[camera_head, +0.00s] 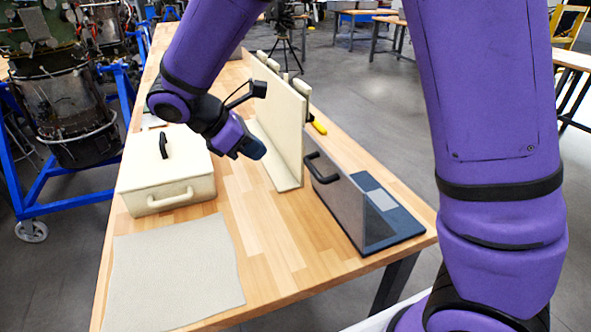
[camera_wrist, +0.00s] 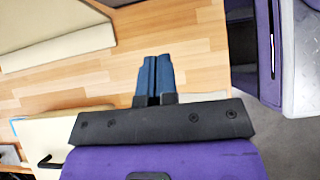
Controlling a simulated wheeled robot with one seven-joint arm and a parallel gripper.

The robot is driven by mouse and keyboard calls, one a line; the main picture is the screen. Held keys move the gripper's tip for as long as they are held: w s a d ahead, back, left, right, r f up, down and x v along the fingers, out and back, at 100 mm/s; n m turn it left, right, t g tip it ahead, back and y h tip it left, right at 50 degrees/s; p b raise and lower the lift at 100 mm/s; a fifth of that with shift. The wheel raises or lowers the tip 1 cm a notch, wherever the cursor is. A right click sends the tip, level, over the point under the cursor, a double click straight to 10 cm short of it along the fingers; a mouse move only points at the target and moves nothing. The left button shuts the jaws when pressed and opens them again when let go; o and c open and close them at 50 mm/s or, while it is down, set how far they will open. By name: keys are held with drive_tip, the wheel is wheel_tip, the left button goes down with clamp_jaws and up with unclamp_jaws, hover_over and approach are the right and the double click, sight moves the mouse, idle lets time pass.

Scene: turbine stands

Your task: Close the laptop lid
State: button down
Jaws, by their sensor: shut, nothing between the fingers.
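The laptop stands open near the right front edge of the wooden table. Its grey lid (camera_head: 338,202) is upright, with a black handle (camera_head: 320,167) on it, and its dark blue base (camera_head: 385,210) lies flat to the right of the lid. My gripper (camera_head: 256,149) is shut and empty, above the table to the upper left of the laptop and apart from it. In the wrist view its two blue fingers (camera_wrist: 153,77) are together over bare wood. I cannot make out the laptop there.
A cream box (camera_head: 166,172) with handles stands at the left of the table (camera_head: 245,215). A cream L-shaped panel (camera_head: 280,120) stands behind the laptop. A grey cloth mat (camera_head: 175,270) lies at front left. Bare wood lies between mat and laptop.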

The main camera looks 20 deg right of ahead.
drive_tip(key=d+r+x, duration=0.1)
drive_tip(key=x, duration=1.1)
drive_tip(key=shift+w+d, duration=0.2)
drive_tip(key=shift+d, duration=0.3)
drive_tip(key=shift+d, duration=0.1)
